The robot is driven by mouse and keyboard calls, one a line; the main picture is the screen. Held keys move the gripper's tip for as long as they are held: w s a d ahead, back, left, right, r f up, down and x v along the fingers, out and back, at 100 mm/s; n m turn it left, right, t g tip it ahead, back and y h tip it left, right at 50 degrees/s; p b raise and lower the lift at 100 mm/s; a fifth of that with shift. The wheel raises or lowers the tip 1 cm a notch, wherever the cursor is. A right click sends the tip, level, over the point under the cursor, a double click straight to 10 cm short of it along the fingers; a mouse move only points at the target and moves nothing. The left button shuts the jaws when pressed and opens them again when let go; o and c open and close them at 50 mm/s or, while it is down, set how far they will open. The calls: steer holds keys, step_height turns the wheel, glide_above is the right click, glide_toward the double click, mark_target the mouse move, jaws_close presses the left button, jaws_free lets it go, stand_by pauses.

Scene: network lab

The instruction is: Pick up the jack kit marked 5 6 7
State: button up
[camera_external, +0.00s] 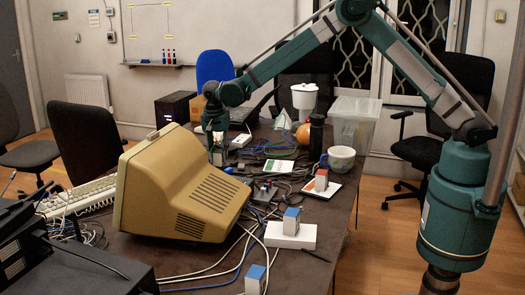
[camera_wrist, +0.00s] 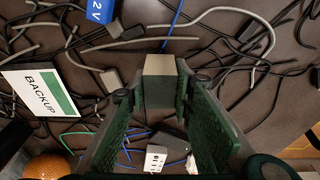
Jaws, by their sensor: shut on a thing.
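My gripper (camera_external: 217,148) is low over the cluttered table behind the monitor. In the wrist view its two green fingers are shut on a small block (camera_wrist: 160,72) with a plain grey-beige top. No 5 6 7 marking can be read on it, and the sides against the fingers are hidden. From outside the block is too small and covered to make out clearly. I cannot tell whether it touches the table. Three small blocks stand elsewhere: a red-topped one (camera_external: 321,180), a blue-topped one (camera_external: 291,222) and another blue-topped one (camera_external: 255,279).
A beige monitor (camera_external: 180,185) stands in front of my gripper. Cables tangle around it, with a BACKUP card (camera_wrist: 40,90) and a blue box (camera_wrist: 85,12) nearby. A mug (camera_external: 339,158), black bottle (camera_external: 316,138), orange ball (camera_external: 303,134) and clear bin (camera_external: 354,122) stand to the right.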

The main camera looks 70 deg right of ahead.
mark_target(217, 151)
step_height(217, 151, up, 7)
steer(key=shift+r+p, duration=0.15)
steer(key=shift+p, duration=0.35)
steer(key=shift+s, duration=0.1)
stand_by(0.4)
